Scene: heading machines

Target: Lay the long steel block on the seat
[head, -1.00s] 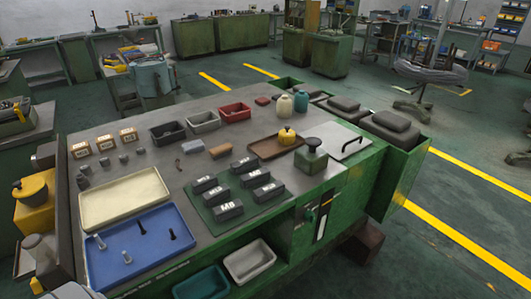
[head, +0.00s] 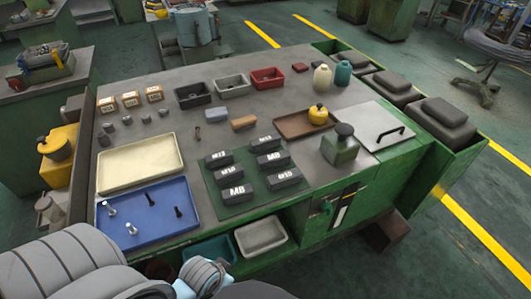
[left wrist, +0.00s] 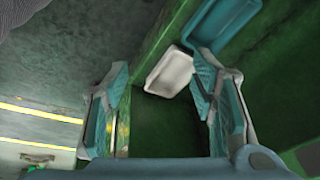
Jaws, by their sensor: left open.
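A grey, block-like piece (head: 215,115) lies on the bench top behind the labelled blocks, beside a tan block (head: 243,122); I cannot tell for sure whether the grey one is the long steel block. Several dark blocks with white size labels (head: 236,190) lie in two columns on a green mat (head: 217,207). I cannot tell which thing is the seat. My left gripper (left wrist: 163,85) is open and empty in the left wrist view, above the lower front of the bench. In the head view only my left arm shows, at the bottom left. My right gripper is not seen.
A blue tray (head: 160,230) with bolts and a cream tray (head: 140,165) fill the bench's left. White (head: 262,236) and teal (head: 207,251) bins sit on the lower shelf.

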